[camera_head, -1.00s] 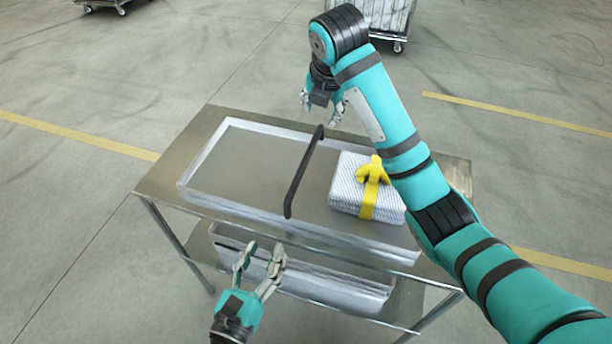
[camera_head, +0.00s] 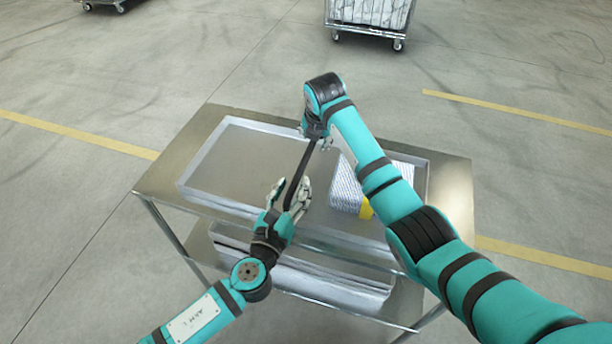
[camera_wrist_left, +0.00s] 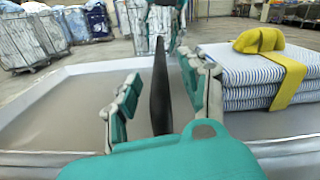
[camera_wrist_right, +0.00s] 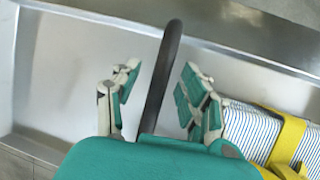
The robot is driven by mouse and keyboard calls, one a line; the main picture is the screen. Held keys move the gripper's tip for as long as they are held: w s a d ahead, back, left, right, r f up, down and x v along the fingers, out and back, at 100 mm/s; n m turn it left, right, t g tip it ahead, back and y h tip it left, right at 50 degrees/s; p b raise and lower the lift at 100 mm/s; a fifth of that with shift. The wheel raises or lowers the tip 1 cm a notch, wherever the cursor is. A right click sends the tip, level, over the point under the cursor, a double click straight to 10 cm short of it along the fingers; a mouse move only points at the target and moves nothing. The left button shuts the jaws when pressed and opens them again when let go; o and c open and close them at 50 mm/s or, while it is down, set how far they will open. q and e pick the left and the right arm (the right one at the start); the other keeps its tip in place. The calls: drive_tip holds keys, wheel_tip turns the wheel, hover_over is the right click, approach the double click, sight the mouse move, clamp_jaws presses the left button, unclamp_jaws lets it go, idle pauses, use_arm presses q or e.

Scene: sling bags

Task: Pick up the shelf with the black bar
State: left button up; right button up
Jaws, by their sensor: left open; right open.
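A shallow metal tray-like shelf (camera_head: 222,160) lies on top of a metal cart, with a black bar (camera_head: 304,164) arching across its middle. My left gripper (camera_head: 290,190) is open at the near end of the bar. In the left wrist view the bar (camera_wrist_left: 160,95) runs between its spread fingers. My right gripper (camera_head: 318,140) is at the far end, partly hidden by its own arm. In the right wrist view the bar (camera_wrist_right: 160,80) stands between its open fingers. I cannot tell whether any finger touches the bar.
A striped, folded stack (camera_head: 345,190) with a yellow band (camera_wrist_left: 285,75) sits in the tray right of the bar, partly behind my right arm. A second metal tray (camera_head: 330,283) is on the cart's lower level. Wheeled cages (camera_head: 370,14) stand far back. The tray's left half is empty.

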use_arm(q)
drive_tip(key=shift+w+d, duration=0.15)
drive_tip(key=shift+w, duration=0.3)
use_arm(e)
drive_tip(key=shift+w+f, duration=0.2)
drive_tip(key=shift+f, duration=0.2)
use_arm(q)
clamp_jaws()
use_arm(e)
clamp_jaws()
drive_tip(key=shift+a, duration=0.1)
